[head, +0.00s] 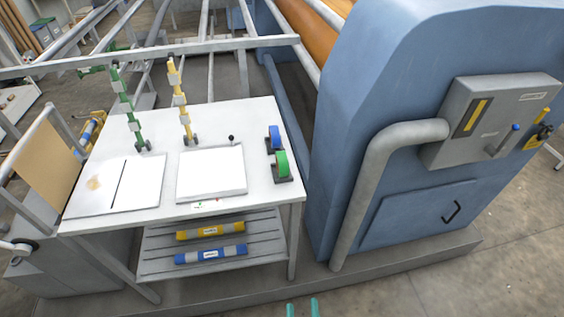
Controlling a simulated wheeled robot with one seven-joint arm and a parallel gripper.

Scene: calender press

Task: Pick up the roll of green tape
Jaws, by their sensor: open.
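The roll of green tape (281,162) stands upright in a dark holder at the right edge of the white table (254,118). A roll of blue tape (274,134) stands in a similar dark holder just behind it. Only the two teal fingertips of my gripper (302,309) show, at the bottom edge of the head view. They are apart with nothing seen between them. In the picture, they are well below the table and the green tape, and do not touch either. The rest of my gripper is out of view.
A white panel (211,172) lies left of the tapes. Green (124,105) and yellow (179,98) jointed pieces stand farther back. A lower shelf (160,268) holds yellow (210,231) and blue (211,254) rolls. The blue press (400,90) rises close on the right, with a grey pipe (368,185).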

